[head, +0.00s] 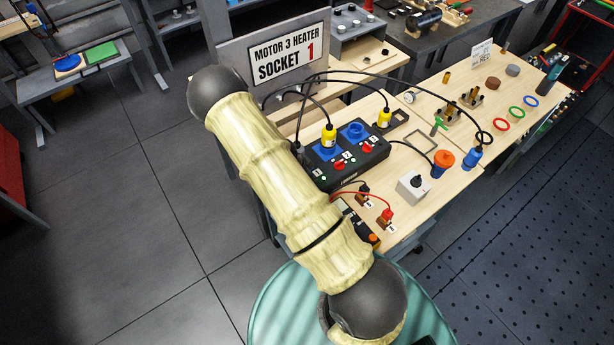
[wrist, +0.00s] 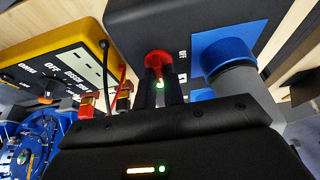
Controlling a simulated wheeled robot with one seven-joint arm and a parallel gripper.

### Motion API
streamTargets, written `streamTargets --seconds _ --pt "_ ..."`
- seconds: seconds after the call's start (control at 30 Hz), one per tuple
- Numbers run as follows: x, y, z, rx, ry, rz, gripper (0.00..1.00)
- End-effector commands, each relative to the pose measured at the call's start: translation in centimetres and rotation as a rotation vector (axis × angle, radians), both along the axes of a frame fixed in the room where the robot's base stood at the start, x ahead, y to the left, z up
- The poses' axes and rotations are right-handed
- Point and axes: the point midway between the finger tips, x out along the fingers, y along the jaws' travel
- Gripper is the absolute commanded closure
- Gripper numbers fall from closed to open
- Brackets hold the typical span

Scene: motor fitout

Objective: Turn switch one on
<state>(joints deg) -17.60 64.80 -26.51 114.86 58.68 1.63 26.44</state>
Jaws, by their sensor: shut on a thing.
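The black socket box (head: 349,177) stands on the wooden bench, with blue sockets, red switches and small green lights. One red switch (head: 340,164) shows on its top in the head view. In the wrist view the box (wrist: 140,20) fills the top middle. My gripper (wrist: 160,80) has its dark fingers shut on a red switch (wrist: 157,58) on the box face. A green light glows between the fingers. The switch's number and exact angle cannot be told.
A blue socket with a grey plug (wrist: 238,80) is close right of my fingers. A yellow-edged meter (wrist: 60,65) and red and black leads are to the left. A sign (head: 287,53) reads "MOTOR 3 HEATER SOCKET 1".

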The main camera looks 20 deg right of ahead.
Motion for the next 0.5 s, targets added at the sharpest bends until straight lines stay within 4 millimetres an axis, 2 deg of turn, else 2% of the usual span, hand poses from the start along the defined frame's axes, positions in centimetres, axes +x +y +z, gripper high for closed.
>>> streamTargets --seconds 0.23,0.27,0.37,0.5 --pt "0.09 0.02 0.01 -0.001 -0.002 0.002 1.0" --pt "0.09 0.02 0.01 -0.001 -0.002 0.002 0.86" --pt "0.07 0.03 0.01 0.0 -0.001 0.002 0.68" --pt "0.05 0.02 0.01 0.0 -0.001 0.001 0.68"
